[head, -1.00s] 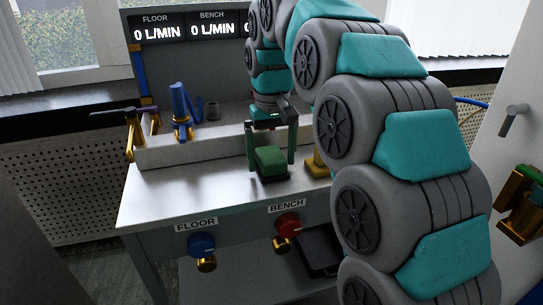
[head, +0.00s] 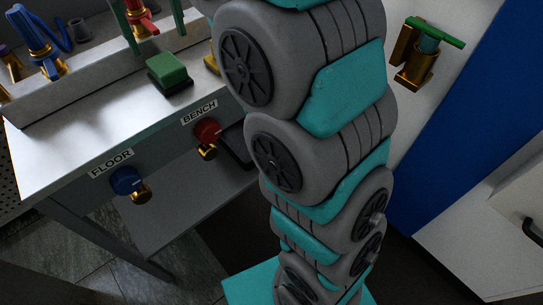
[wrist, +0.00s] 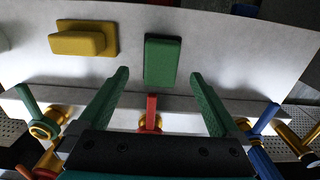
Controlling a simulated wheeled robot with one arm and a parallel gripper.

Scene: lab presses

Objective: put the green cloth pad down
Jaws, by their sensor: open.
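The green cloth pad (head: 169,67) rests on the metal bench top (head: 100,105), on a thin dark base, near the front edge. It also shows in the wrist view (wrist: 162,60), beyond the fingertips. My gripper (head: 153,33) is open and empty. Its two green fingers are apart from the pad, and in the head view their tips appear above and behind it. In the wrist view, my gripper (wrist: 160,76) has bare bench between its fingers and the pad.
A yellow block (wrist: 84,40) lies beside the pad, partly hidden by my arm in the head view. Behind is a ledge with blue (head: 38,42) and red (head: 140,18) valve fittings. Blue FLOOR (head: 126,180) and red BENCH (head: 207,131) knobs are on the front.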

